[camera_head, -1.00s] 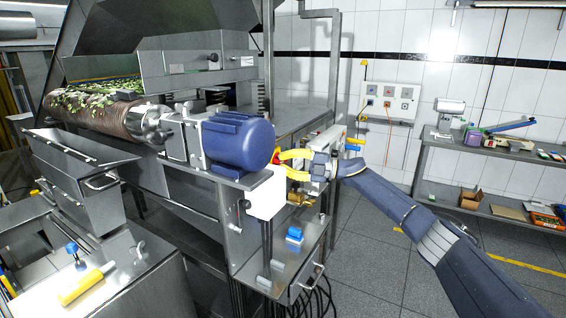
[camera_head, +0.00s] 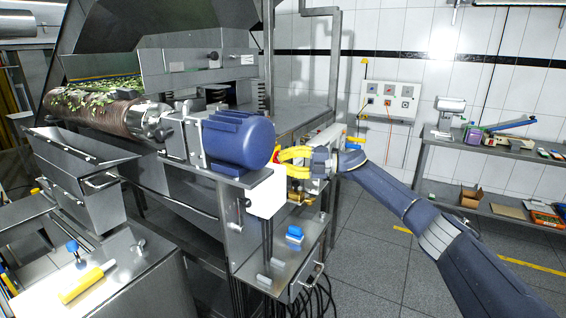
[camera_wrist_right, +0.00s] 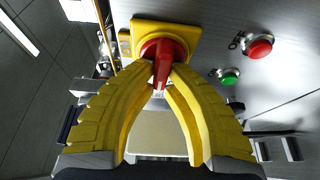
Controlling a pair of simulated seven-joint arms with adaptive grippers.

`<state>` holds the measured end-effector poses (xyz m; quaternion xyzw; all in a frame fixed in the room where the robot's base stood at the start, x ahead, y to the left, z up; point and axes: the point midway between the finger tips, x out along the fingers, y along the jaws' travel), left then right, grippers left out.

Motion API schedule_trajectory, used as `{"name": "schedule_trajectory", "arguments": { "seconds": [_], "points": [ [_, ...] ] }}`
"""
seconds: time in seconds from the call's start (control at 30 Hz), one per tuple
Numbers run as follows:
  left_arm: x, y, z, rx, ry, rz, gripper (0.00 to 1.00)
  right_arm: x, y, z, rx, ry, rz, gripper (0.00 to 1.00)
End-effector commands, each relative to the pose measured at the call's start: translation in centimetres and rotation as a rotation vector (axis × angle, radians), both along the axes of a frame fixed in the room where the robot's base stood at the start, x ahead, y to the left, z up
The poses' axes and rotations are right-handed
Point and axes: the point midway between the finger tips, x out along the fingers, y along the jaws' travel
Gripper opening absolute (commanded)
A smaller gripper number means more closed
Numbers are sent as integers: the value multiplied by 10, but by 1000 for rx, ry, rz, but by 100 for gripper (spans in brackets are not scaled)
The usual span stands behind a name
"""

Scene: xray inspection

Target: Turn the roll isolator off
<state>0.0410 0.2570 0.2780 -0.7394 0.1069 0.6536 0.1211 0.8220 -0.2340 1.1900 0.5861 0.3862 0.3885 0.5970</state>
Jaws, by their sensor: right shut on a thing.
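The roll isolator is a red rotary handle (camera_wrist_right: 163,66) on a yellow square plate (camera_wrist_right: 187,32), in the right wrist view at the top middle. The handle stands upright in that picture. My right gripper (camera_wrist_right: 163,78) has its two yellow fingers closed on the sides of this handle. My left gripper is not in view.
A red button (camera_wrist_right: 259,47) and a green button (camera_wrist_right: 229,77) sit beside the isolator on the metal panel. The leaf-covered roll (camera_head: 95,108) lies left of the motor. A blue block (camera_head: 294,233) is on the metal shelf below. Open floor lies to the right.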

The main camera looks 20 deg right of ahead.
Motion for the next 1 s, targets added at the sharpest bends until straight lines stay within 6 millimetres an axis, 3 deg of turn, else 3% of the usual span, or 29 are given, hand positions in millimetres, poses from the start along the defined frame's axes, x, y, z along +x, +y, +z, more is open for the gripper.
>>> {"name": "schedule_trajectory", "arguments": {
  "seconds": [0.03, 0.07, 0.23, 0.63, 1.0],
  "points": [
    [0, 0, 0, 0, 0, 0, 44, 0, 1, 0, 0, -1, 1, 0],
    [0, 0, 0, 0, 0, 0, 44, 0, 1, 0, 0, -1, 1, 15],
    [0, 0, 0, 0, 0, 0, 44, 0, 1, 0, 0, 0, 1, 35],
    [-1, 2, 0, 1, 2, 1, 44, -3, -8, 0, 0, 1, -1, 36],
    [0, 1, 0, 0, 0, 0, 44, -27, -64, 0, 0, 1, -2, 36]
  ]
}}
